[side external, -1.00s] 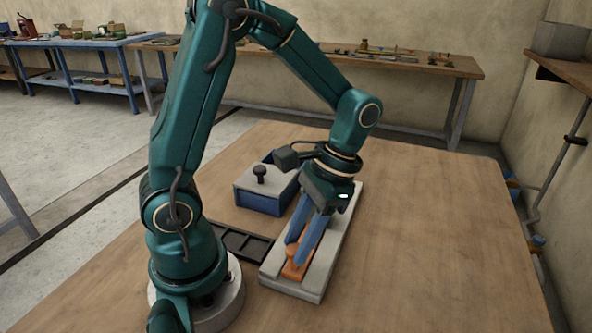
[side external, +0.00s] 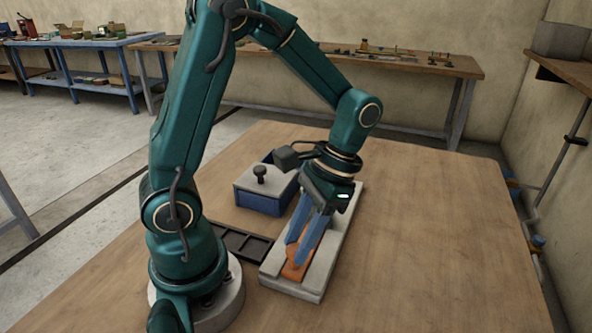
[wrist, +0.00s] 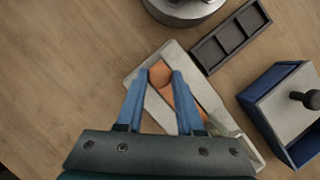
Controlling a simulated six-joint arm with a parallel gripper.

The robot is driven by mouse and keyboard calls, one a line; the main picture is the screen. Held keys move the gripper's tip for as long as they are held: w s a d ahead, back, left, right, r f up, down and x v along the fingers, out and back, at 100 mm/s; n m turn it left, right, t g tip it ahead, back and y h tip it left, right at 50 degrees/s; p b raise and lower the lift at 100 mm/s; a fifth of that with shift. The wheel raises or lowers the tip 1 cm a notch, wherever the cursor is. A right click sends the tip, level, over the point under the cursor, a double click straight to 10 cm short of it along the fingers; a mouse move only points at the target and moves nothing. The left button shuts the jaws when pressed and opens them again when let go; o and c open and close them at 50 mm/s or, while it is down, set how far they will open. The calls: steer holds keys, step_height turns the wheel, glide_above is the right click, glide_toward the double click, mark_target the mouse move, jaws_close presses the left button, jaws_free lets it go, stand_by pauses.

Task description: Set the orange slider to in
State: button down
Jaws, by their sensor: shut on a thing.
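The orange slider (side external: 295,271) sits in a slot of a long pale grey block (side external: 290,290) on the table. In the wrist view its round orange knob (wrist: 160,74) shows between my two blue fingertips, with an orange strip running from it along the slot. My gripper (side external: 296,254) points down at the block and is shut on the slider, one finger on each side of the knob. The fingers hide part of the slider in the side view.
A blue box with a grey lid and dark knob (side external: 262,190) stands left of the block. A dark compartment tray (side external: 240,243) lies close to the block's left side. The table right of the block (side external: 430,240) is clear.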

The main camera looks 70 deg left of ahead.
stand_by(0.3)
steer(key=shift+w+a+r, duration=0.1)
steer(key=shift+w+a, duration=1.25)
steer(key=shift+w, duration=0.05)
steer(key=c, duration=0.5)
jaws_free()
steer(key=shift+c, duration=0.2)
steer(key=shift+v, duration=2.55)
